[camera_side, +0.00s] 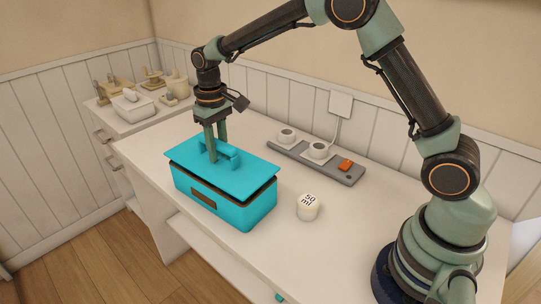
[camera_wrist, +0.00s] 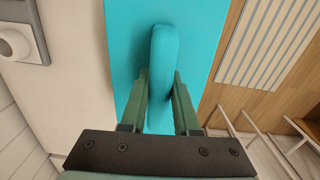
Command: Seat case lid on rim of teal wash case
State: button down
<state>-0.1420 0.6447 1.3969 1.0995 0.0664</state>
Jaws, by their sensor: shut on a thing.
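The teal wash case (camera_side: 215,203) stands on the white table, with a brown label on its front. The flat teal case lid (camera_side: 240,172) is over the case's opening, with a dark band showing between lid and case along the front and right. I cannot tell whether the lid touches the rim. My gripper (camera_side: 217,155) points down and is shut on the lid's raised handle. In the wrist view, my fingers (camera_wrist: 160,95) are on both sides of the handle (camera_wrist: 159,60), and the lid (camera_wrist: 125,50) fills the middle. The case is hidden there.
A side cabinet (camera_side: 118,118) holding small items is at back left. The table's front edge is close to the case.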

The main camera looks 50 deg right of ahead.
jog(key=shift+f, duration=1.2)
jog(key=c, duration=0.6)
grip_release()
notch_tip(320, 180, up, 11)
jog(key=shift+r, duration=0.6)
